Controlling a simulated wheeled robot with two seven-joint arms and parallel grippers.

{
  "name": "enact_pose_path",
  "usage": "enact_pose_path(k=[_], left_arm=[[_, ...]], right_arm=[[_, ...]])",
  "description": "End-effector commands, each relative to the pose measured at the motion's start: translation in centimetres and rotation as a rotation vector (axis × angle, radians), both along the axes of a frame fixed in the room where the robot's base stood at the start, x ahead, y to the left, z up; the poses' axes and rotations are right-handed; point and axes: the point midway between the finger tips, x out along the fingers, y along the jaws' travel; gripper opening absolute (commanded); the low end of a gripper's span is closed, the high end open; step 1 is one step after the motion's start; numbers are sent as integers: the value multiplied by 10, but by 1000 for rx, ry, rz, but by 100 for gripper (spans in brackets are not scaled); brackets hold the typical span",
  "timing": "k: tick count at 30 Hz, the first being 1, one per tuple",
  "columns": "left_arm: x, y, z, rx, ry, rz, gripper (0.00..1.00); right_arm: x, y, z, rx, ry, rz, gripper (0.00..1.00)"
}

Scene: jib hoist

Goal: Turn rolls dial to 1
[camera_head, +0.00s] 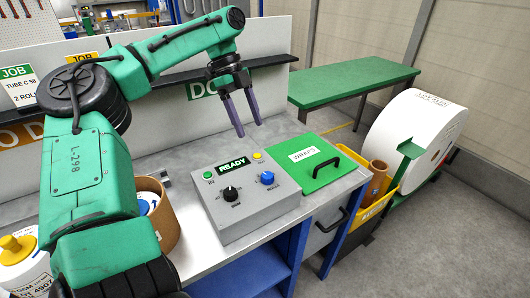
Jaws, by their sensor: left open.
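A grey control box (243,208) stands on the workbench. It has a black dial (230,194) and a blue dial (267,178) on its sloped top, with small labels below them too small to read surely. I cannot tell which is the rolls dial or which number either points to. A display (233,164) reads READY. My left gripper (249,129) is open and empty, fingers pointing down, above and behind the box, apart from both dials. My right gripper is not in view.
A green lid (316,176) marked WRAPS, with a black handle, lies right of the box. A round brown container (165,230) stands left of it. A large white roll (413,139) and a green table (352,80) are at the right. Bare bench (195,156) shows behind the box.

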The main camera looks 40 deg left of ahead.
Motion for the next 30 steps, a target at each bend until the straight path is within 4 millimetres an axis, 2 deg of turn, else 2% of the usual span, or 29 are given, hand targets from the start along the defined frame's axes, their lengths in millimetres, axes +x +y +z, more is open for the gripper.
enact_pose_path(k=[5, 11, 15, 18, 22, 29, 30], left_arm=[[0, -8, -20, 1, 2, -4, 74], [1, -29, -67, 0, 4, -3, 74], [2, -43, -100, 0, 4, -3, 74], [3, -50, -118, 0, 4, -2, 74], [3, -56, -131, 0, 2, -1, 74], [4, -56, -134, 0, -1, 0, 74], [4, -56, -134, 0, 0, 0, 70]], right_arm=[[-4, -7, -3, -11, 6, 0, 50], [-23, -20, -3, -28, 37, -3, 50], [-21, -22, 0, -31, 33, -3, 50], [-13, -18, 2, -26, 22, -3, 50], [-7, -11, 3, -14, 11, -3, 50], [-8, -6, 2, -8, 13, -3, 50], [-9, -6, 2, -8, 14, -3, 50]])
